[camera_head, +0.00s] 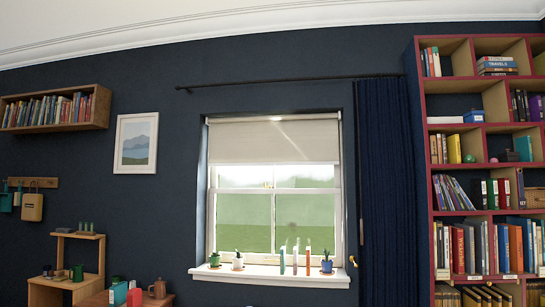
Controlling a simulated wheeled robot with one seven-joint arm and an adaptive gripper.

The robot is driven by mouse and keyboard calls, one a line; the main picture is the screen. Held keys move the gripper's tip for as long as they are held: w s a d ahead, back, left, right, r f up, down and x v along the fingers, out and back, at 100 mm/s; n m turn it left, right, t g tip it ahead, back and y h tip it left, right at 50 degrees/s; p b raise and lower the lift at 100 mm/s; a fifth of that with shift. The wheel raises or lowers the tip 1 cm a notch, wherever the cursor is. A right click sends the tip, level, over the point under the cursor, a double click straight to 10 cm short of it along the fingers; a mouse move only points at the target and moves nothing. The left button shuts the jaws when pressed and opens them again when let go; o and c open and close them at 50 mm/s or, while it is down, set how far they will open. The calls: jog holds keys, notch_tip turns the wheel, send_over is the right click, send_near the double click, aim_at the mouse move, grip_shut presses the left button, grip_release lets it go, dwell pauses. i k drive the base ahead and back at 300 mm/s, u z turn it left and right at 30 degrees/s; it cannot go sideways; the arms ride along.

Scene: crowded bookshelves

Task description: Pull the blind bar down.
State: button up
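A pale roller blind (274,141) hangs over the upper part of the window (275,205). Its lower edge, where the bar (272,163) would be, lies level across the upper sash, a little above the window's middle rail. The bar is too small to make out apart from the cloth. The lower window panes are uncovered and show green ground. My gripper is not in view.
Potted plants (327,262) and several thin upright items (295,257) stand on the white sill (270,274). A dark curtain (385,190) hangs right of the window, beside a full red bookshelf (425,190). Low wooden furniture (65,286) stands at lower left.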

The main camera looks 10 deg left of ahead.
aim_at(322, 152)
jog(key=z, duration=0.8)
jog(key=i, duration=3.2)
jog(key=u, duration=2.45)
jog(key=i, duration=1.65)
jog(key=z, duration=1.05)
